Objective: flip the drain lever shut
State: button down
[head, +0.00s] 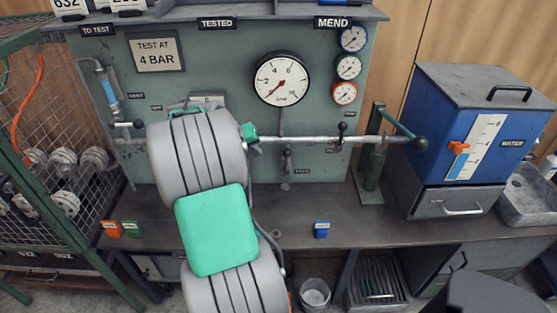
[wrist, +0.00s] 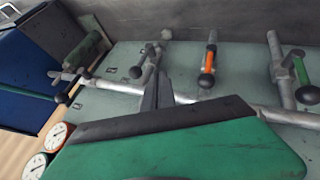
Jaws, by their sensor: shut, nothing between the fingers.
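My gripper (wrist: 157,78) is shut and empty in the wrist view, its fingers just in front of the horizontal pipe (wrist: 235,108). Whether they touch it I cannot tell. Beyond the pipe are stubs with levers: an orange-handled lever (wrist: 208,66) with a black knob, right of my fingers, a green-handled lever (wrist: 300,75) further right, and a black-knobbed lever (wrist: 147,60) close by. Their labels are unreadable, so which is the drain lever I cannot tell. In the head view a stub (head: 287,160) hangs below the pipe (head: 320,139); my arm hides the fingers.
A large gauge (head: 282,78) is on the panel above the pipe, with a column of small gauges (head: 348,67) to its right. A green post (head: 372,160) and a blue box (head: 475,125) stand right. The bench (head: 350,215) is mostly clear around a small blue block (head: 321,230).

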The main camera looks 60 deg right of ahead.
aim_at(287, 161)
jog(key=shift+w+a, duration=0.1)
jog(key=s+d+f+p, duration=0.1)
jog(key=s+d+f, duration=0.3)
jog(key=d+f, duration=0.4)
jog(key=shift+s+d+p, duration=0.2)
jog(key=shift+p, duration=0.1)
